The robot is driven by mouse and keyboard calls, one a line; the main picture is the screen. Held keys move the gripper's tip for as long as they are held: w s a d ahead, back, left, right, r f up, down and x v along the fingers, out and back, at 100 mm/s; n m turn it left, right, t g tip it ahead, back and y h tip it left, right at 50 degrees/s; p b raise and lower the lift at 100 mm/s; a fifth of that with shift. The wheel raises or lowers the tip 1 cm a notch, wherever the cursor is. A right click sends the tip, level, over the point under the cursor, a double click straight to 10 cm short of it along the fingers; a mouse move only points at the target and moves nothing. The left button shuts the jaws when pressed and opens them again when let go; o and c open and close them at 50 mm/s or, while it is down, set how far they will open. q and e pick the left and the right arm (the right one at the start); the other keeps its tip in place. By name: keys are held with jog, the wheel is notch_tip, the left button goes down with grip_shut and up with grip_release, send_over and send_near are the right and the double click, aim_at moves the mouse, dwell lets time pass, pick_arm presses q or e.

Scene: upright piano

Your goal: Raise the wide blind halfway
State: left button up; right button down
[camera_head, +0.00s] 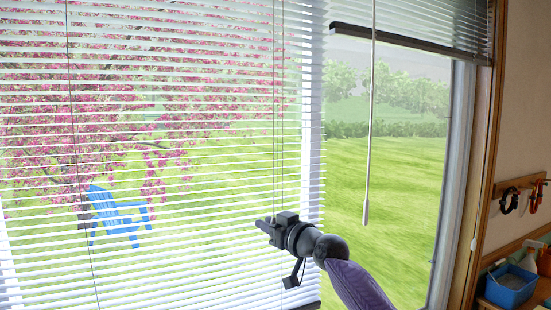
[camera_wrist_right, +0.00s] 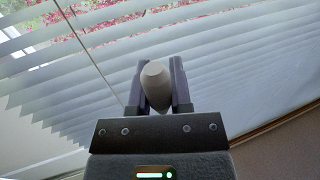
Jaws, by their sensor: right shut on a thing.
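The wide blind (camera_head: 200,170) has white horizontal slats and hangs across the left and middle of the window. Its slats are tilted open, and its lower edge shows only in part at the bottom of the head view. My right gripper (camera_head: 265,224) is in front of the blind near its right side, at the thin pull cord (camera_head: 275,120). In the right wrist view it is shut on the pale cord tassel (camera_wrist_right: 155,85), which sits between the two dark fingers. The slats also show behind it in the right wrist view (camera_wrist_right: 240,75). My left gripper is not in view.
A narrow blind at the right is raised, its dark bottom rail (camera_head: 390,40) near the top. A white wand (camera_head: 370,130) hangs before the right pane. At far right are a wall rack (camera_head: 520,184) and a blue bin (camera_head: 510,287).

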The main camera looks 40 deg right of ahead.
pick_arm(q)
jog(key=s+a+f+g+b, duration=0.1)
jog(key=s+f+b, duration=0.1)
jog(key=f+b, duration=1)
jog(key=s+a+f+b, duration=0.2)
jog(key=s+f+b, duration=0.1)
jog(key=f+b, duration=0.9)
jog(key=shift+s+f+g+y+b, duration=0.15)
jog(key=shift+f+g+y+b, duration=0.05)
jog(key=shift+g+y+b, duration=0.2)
